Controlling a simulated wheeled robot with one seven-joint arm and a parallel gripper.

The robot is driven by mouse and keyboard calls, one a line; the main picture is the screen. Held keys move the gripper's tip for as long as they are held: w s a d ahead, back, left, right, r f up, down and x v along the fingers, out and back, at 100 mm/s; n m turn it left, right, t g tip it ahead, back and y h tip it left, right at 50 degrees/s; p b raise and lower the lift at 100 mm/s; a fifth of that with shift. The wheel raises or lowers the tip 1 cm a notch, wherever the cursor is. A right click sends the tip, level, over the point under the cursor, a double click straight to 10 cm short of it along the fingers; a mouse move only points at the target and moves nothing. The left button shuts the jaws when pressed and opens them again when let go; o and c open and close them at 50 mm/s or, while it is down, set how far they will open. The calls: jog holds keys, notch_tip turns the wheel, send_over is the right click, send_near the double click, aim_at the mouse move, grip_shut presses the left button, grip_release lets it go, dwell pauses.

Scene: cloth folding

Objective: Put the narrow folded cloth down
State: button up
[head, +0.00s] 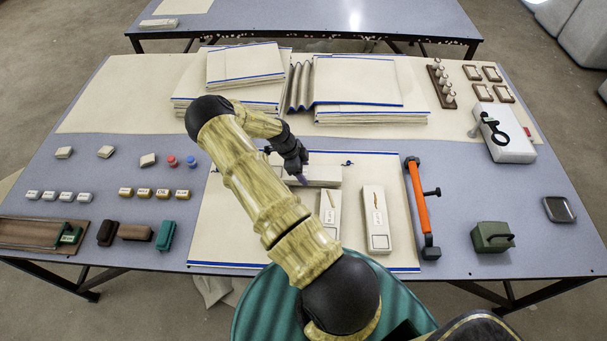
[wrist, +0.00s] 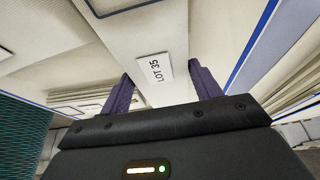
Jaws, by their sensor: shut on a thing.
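My gripper (head: 299,177) reaches over the far part of a cream mat cloth (head: 283,233) with blue edges. Its two purple fingers (wrist: 164,88) are shut on the sides of a narrow pale folded cloth (wrist: 150,36) with a white "LOT 35" label between them. In the head view the narrow cloth (head: 325,174) extends right of my fingers, lying crosswise; my arm hides part of it. I cannot tell whether it touches the mat. Two narrow pale pieces with labels, a left one (head: 331,205) and a right one (head: 376,212), lie nearer on the mat.
Stacks of folded cloth, left (head: 243,66) and right (head: 357,83), stand at the back. An orange-handled tool (head: 419,197) lies right of the mat. A white device (head: 507,147) and a green block (head: 492,237) are farther right. Small labelled blocks (head: 145,192) line the left.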

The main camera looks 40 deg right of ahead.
notch_tip(320, 180, up, 8)
jog(key=shift+r+b, duration=0.1)
jog(key=shift+b, duration=0.65)
